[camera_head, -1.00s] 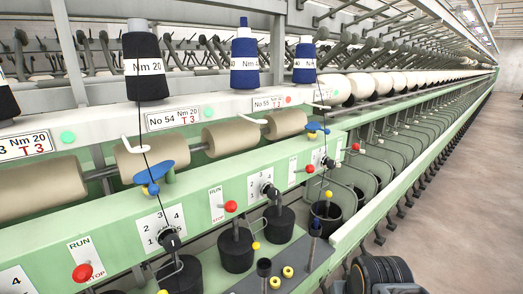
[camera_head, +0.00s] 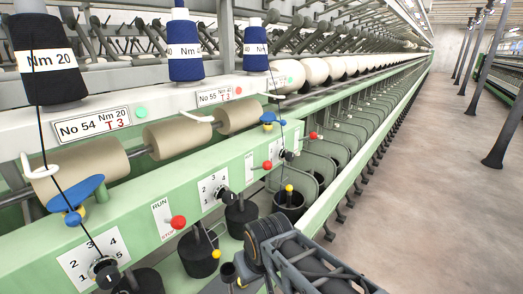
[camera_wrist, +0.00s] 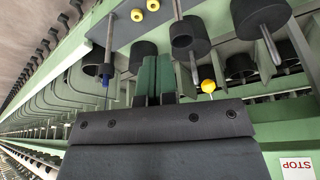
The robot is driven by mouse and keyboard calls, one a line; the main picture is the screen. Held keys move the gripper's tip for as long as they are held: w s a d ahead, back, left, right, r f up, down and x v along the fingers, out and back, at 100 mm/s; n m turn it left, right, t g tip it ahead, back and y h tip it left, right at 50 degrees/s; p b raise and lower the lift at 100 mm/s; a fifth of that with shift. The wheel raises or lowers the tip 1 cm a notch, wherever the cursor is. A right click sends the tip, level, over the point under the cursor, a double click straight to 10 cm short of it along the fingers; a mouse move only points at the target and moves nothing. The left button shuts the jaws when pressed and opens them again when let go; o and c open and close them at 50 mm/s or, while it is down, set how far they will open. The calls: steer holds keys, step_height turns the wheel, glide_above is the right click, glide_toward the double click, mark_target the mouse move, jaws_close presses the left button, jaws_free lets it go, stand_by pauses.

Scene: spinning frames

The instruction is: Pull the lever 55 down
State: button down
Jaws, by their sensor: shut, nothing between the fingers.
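The red-knobbed levers stand beside RUN/STOP plates along the green rail. One red knob (camera_head: 178,222) is at the lower middle of the head view, another red knob (camera_head: 267,165) is farther right, and a third red knob (camera_head: 313,135) is beyond it. The No 55 label (camera_head: 213,96) is on the white rail above; I cannot tell for sure which lever belongs to it. My gripper (camera_wrist: 155,62) shows in the wrist view with its green fingers together and empty. No red knob shows in the wrist view, only part of an upside-down STOP plate (camera_wrist: 298,166).
Black cups (camera_head: 200,252) stand below the rail. A yellow ball (camera_wrist: 207,86) is close right of my fingers and a blue-tipped spindle (camera_wrist: 105,80) is to their left. A dial (camera_head: 213,188) sits between levers. The aisle floor (camera_head: 420,150) at the right is clear.

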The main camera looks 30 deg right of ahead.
steer(key=w+d+r+n+p, duration=0.1)
steer(key=w+r, duration=0.3)
steer(key=r, duration=0.7)
steer(key=w+d+r+n+g+p, duration=0.1)
steer(key=w+d+r+n+p, duration=0.1)
steer(key=r, duration=1)
steer(key=w+d+r+n+h+p, duration=0.1)
steer(key=w+d+r+p, duration=0.2)
steer(key=w+r, duration=0.4)
steer(key=shift+r+n+g+p, duration=0.3)
steer(key=shift+r+p, duration=0.2)
steer(key=shift+r, duration=1.95)
steer(key=shift+f, duration=0.1)
glide_above(260, 167)
steer(key=s, duration=0.2)
steer(key=s+a+f+x, duration=0.1)
steer(key=s+x, duration=0.1)
steer(key=x, duration=0.9)
steer(key=shift+w+a+f+b, duration=0.1)
steer(key=shift+f+b, duration=0.3)
steer(key=shift+f, duration=0.15)
